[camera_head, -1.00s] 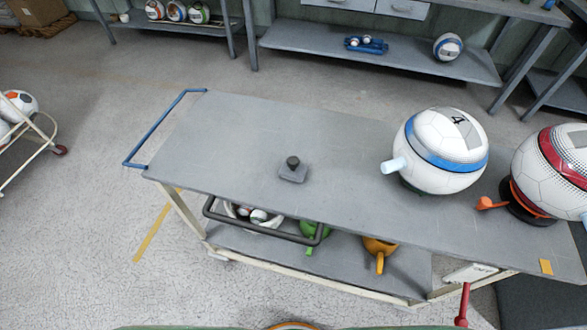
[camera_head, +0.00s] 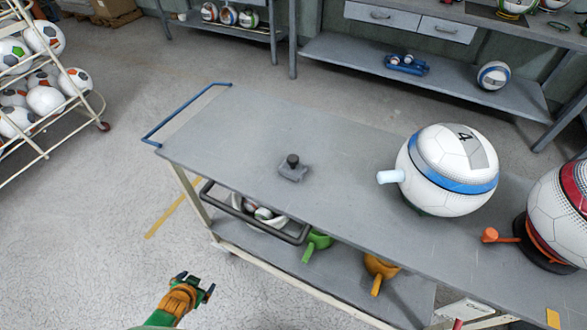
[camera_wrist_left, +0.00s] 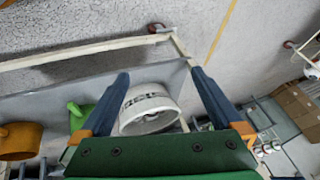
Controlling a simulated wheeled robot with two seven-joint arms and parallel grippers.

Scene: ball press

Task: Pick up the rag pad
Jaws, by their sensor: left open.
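The rag pad (camera_head: 293,168) is a small grey pad with a dark round knob on top. It sits on the grey top of the cart (camera_head: 240,130), left of the white ball with the blue band. My left gripper (camera_head: 193,283) is at the bottom left of the head view, in front of the cart and apart from the pad. In the left wrist view the left gripper (camera_wrist_left: 160,85) has its two fingers spread wide with nothing held between them. That view looks over the cart's lower shelf, and the pad does not show there. My right gripper is not in view.
A white ball with a blue band (camera_head: 447,170) and a red-banded ball (camera_head: 565,210) stand on the cart's right part. A dark rail (camera_head: 255,220), white bucket (camera_wrist_left: 150,108), green item (camera_head: 317,243) and orange item (camera_head: 378,270) are below. The cart top around the pad is clear.

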